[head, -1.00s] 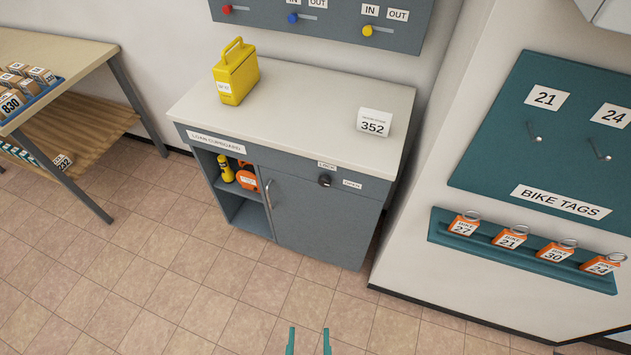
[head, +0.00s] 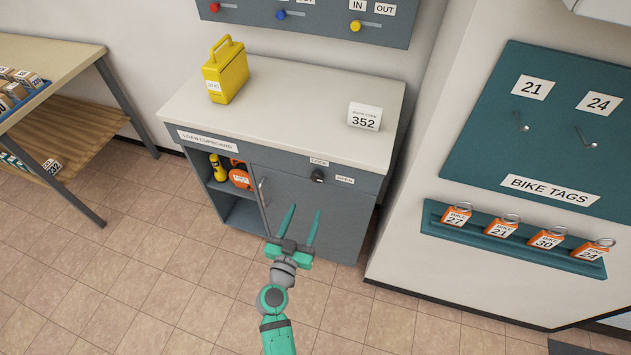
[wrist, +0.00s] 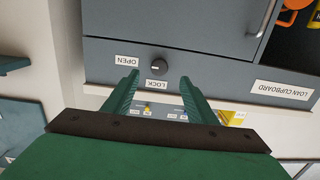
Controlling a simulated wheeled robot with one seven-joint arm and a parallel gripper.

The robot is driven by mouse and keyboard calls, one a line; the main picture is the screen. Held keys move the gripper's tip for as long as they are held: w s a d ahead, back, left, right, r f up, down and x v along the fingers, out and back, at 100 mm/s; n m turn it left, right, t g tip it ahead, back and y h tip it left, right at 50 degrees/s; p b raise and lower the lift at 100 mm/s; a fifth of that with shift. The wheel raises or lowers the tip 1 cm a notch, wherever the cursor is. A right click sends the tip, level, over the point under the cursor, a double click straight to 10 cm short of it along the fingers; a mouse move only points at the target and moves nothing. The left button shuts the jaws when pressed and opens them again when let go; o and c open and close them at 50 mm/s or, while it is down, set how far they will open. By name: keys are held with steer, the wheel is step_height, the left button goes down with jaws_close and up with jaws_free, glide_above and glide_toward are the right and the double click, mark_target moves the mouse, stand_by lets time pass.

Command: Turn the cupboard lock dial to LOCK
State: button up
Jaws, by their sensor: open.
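The dark round lock dial (head: 318,177) is on the upper front of the grey loan cupboard (head: 345,220). A LOCK label (head: 319,161) is above it and an OPEN label (head: 345,180) is to its right. My green gripper (head: 304,210) is open and empty, with its fingers pointing toward the cupboard front, below and left of the dial. In the wrist view, which is upside down, the dial (wrist: 160,67) shows beyond and between the fingertips, apart from them. Which label the dial points to is too small to tell.
A yellow case (head: 226,75) and a white 352 sign (head: 364,117) stand on the cupboard top. The door handle (head: 263,192) is left of the dial. A bike tag rack (head: 520,246) is on the right wall. A table (head: 85,60) is at left.

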mark_target(316, 179)
steer(key=x, duration=0.4)
steer(key=r+x, duration=0.1)
steer(key=x, duration=0.7)
steer(key=shift+w+r, duration=0.15)
steer(key=shift+r, duration=0.2)
steer(key=c, duration=1)
